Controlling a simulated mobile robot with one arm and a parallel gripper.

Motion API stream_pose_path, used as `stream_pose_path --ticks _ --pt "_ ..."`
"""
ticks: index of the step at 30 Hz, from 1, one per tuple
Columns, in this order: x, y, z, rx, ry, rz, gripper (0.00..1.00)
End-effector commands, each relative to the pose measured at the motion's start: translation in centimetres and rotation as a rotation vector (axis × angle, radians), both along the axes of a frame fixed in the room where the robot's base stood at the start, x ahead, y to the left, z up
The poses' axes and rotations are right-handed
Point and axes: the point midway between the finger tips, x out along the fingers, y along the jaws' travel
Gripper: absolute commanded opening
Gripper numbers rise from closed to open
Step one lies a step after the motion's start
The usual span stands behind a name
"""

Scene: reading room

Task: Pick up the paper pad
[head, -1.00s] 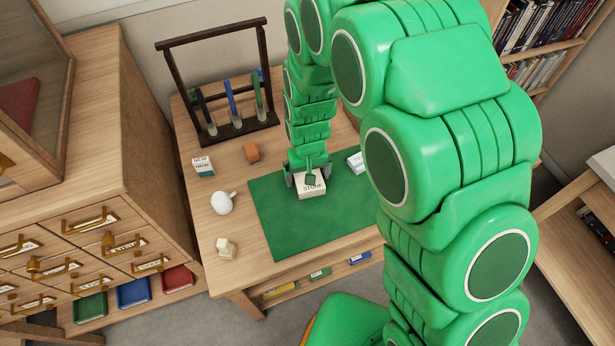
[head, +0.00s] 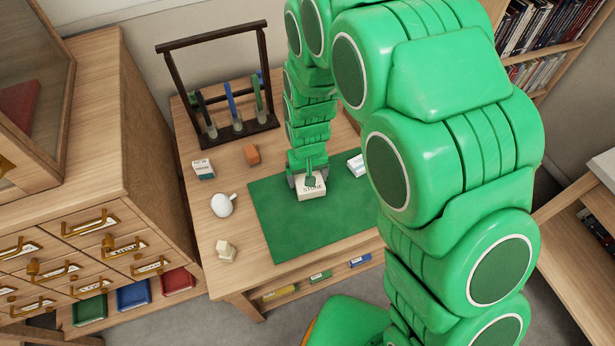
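A cream block with dark lettering on its front (head: 312,190) lies on the green mat (head: 280,225); the word looks like "STONE". My gripper (head: 308,181) is down at this block, its grey fingers at the block's left and right sides. The fingers sit close to the sides, but I cannot tell whether they press on it. A small white and blue flat item (head: 356,164) lies at the mat's right back, partly beside my arm. I cannot tell for sure which of these is the paper pad.
On the wooden table (head: 215,260) are a white and teal box (head: 203,170), an orange-brown block (head: 252,155), a white round item (head: 222,204) and a cream piece (head: 226,251). A dark rack (head: 235,132) stands behind. A drawer cabinet (head: 95,190) is left. My arm hides the table's right.

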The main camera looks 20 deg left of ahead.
Motion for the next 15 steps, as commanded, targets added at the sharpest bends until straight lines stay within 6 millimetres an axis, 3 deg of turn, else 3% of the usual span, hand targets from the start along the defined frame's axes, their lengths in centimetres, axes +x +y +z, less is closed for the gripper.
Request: stream_pose_path --ticks 6,15 --pt "0.0 0.0 2.7 0.001 -0.002 0.000 0.50" --pt "-2.1 -1.7 5.9 0.001 -0.002 0.000 0.50"
